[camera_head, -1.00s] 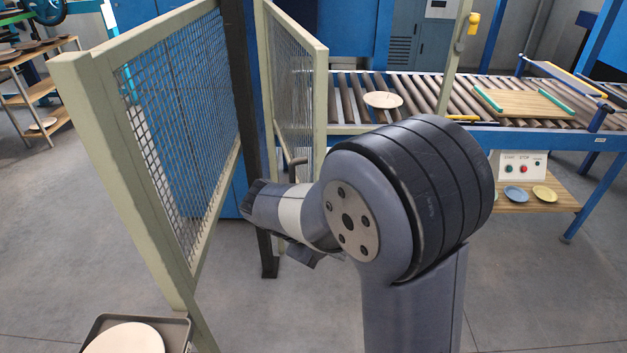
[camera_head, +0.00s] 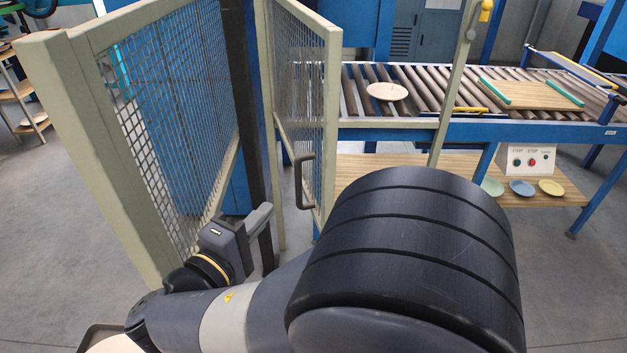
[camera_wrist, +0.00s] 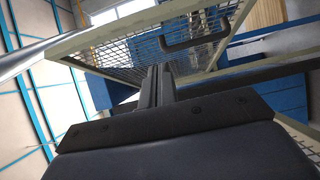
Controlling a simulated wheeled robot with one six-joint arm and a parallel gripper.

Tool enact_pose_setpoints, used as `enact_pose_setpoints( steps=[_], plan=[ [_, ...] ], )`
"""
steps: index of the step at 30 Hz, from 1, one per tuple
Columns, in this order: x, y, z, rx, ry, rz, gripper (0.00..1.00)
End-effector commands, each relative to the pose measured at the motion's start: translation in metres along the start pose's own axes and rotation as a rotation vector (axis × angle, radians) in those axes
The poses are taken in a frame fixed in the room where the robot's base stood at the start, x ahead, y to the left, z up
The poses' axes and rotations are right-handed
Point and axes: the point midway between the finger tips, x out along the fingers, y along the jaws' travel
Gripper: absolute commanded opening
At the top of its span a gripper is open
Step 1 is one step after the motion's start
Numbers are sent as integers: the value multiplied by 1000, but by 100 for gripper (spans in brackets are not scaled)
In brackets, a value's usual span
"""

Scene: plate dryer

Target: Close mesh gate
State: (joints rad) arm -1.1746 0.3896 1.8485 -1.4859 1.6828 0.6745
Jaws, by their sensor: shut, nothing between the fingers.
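The mesh gate (camera_head: 299,88), a cream-framed panel, stands open at an angle beside a dark post, its near edge toward me. A gap lies between that edge and the cream post (camera_head: 452,90) to the right. Its dark handle (camera_head: 304,181) is on the near side. My gripper (camera_head: 263,222) is shut and empty, below and left of the handle and apart from it in the head view. In the wrist view, my gripper (camera_wrist: 158,74) points up toward the gate's mesh (camera_wrist: 145,52), with the handle (camera_wrist: 192,38) beyond the fingertips to the right.
A fixed mesh fence panel (camera_head: 175,110) stands close on the left of my arm. A roller conveyor (camera_head: 420,92) with a plate (camera_head: 386,91) runs behind the gate. A control box (camera_head: 527,159) and several small plates sit on a lower shelf. Floor at right is clear.

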Motion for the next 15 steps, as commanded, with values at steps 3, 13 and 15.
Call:
enact_pose_setpoints(
  steps=[3, 13, 15],
  plan=[
    [19, 1, 2, -2, -6, -1, 0],
    [78, 1, 2, -4, -9, -2, 0],
    [90, 0, 2, -4, -8, -2, 0]
  ],
)
